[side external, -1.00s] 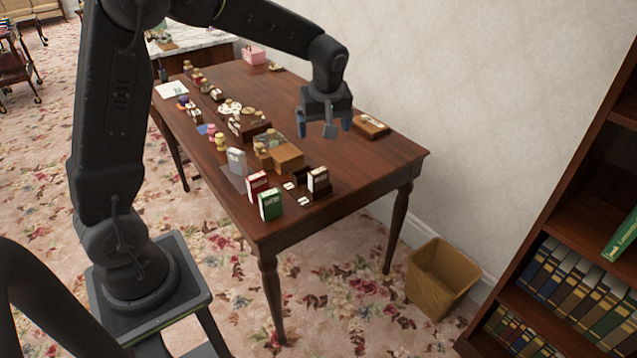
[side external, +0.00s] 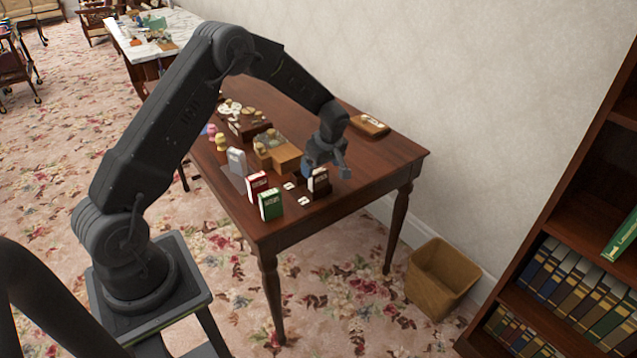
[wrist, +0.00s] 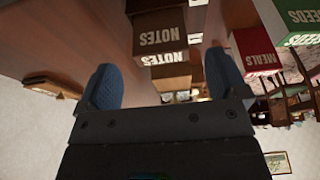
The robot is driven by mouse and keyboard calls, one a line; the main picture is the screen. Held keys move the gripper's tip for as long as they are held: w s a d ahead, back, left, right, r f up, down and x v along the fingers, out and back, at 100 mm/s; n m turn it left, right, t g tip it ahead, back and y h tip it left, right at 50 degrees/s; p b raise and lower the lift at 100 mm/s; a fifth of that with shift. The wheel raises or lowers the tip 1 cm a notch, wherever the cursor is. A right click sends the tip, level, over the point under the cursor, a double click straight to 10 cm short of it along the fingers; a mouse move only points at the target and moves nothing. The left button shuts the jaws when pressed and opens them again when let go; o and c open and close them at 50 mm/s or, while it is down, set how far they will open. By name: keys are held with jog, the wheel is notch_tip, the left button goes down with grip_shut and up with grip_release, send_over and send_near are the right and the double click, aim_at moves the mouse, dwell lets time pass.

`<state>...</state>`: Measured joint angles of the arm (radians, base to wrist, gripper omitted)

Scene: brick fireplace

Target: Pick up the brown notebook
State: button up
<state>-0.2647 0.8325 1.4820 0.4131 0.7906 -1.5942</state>
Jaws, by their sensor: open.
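The brown notebook (side external: 319,183) stands upright near the right front of the wooden table, with pale pages showing at its top. In the wrist view, which is upside down, a brown cover lettered NOTES (wrist: 160,22) lies ahead of the gap between my fingers. A second band with the same lettering (wrist: 166,58) shows just below it; I cannot tell whether it is a separate thing. My gripper (side external: 328,168) is open, just above and beside the notebook in the side view. Its fingers partly hide the notebook's top there, and I see nothing held between them.
A red book (side external: 257,185) lettered MEALS and a green book (side external: 271,205) lettered SEEDS stand to the notebook's left. A wooden box (side external: 286,158) is behind it. A flat wooden item (side external: 369,125) lies near the wall. The table's right part (side external: 375,165) is clear.

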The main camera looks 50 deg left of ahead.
aim_at(319, 171)
jog(key=shift+x, duration=2.7)
jog(key=shift+a, duration=0.1)
jog(key=shift+c, duration=0.3)
jog(key=c, duration=0.9)
jog(key=shift+r, duration=0.1)
jog(key=shift+c, duration=0.3)
jog(key=shift+r, duration=0.1)
